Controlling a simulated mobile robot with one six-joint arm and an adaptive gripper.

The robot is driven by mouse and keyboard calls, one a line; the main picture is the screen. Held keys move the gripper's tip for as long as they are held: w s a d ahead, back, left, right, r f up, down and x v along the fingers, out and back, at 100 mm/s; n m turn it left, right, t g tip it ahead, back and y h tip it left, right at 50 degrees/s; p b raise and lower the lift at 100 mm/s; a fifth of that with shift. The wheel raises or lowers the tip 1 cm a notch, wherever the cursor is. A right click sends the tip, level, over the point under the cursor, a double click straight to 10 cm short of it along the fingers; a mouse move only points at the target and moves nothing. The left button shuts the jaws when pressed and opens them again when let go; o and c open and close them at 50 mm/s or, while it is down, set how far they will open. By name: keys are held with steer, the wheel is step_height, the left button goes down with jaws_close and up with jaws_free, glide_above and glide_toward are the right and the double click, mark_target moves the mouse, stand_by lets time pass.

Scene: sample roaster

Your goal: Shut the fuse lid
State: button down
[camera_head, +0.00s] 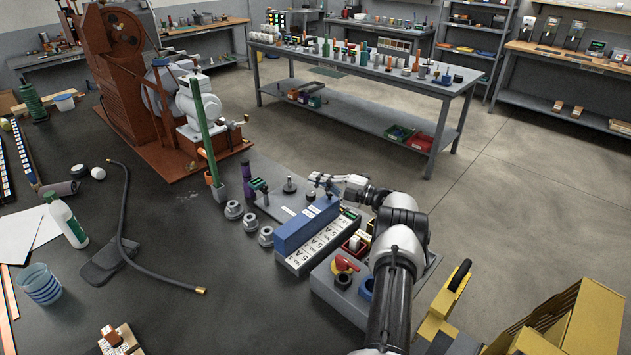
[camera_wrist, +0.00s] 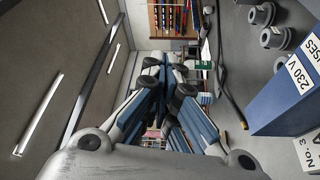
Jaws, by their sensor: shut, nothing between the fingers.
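The blue fuse lid (camera_head: 306,226) is a long block on the fuse box, along the back of a pale row with "No." and "A" labels (camera_head: 322,246). I cannot tell its exact tilt. In the wrist view the lid (camera_wrist: 283,108) is at the right edge, with a "230 V" and "FUSES" label. My gripper (camera_head: 319,181) is above and beyond the lid, near its far end, apart from it. In the wrist view my gripper's fingers (camera_wrist: 168,76) are together and empty, left of the lid.
A grey box with a red rotary switch (camera_head: 346,264) stands nearer, beside the fuse box. Several grey round fittings (camera_head: 250,222) stand left of it, near a green post (camera_head: 206,135). A black hose (camera_head: 125,215) lies farther left.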

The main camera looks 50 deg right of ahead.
steer(key=shift+d, duration=0.1)
stand_by(0.4)
steer(key=v, duration=1.2)
